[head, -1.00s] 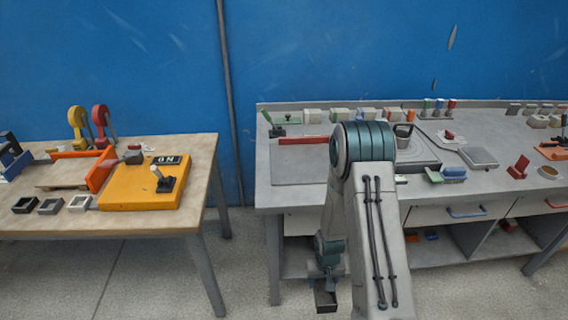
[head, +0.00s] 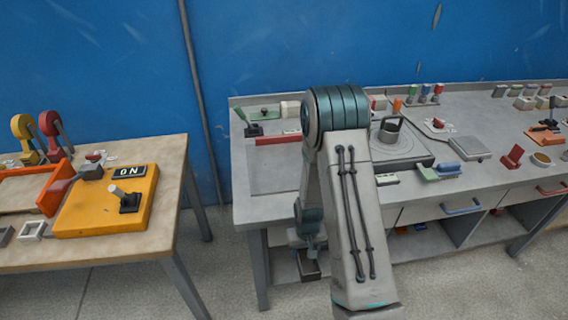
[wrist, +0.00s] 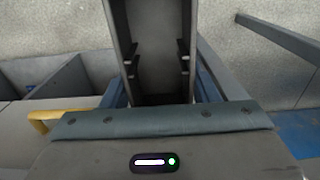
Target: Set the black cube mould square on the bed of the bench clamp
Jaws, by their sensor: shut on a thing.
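My gripper (head: 309,248) hangs low in front of the steel bench and is shut on a dark, box-shaped mould (head: 309,266), taken as the black cube mould. In the wrist view the mould (wrist: 157,85) fills the space between the fingers, its hollow inside and dark walls facing the camera. It is held in the air, clear of the bench top. A dark block with a green lever (head: 248,124) stands at the bench's back left corner. I cannot tell for sure which fixture is the bench clamp.
The steel bench (head: 275,178) has a bare left part; a pot (head: 390,130), a grey scale (head: 462,148) and small parts stand further right. A wooden table (head: 120,246) at left holds a yellow switch box (head: 108,203) and open moulds (head: 33,229). A floor gap separates the two.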

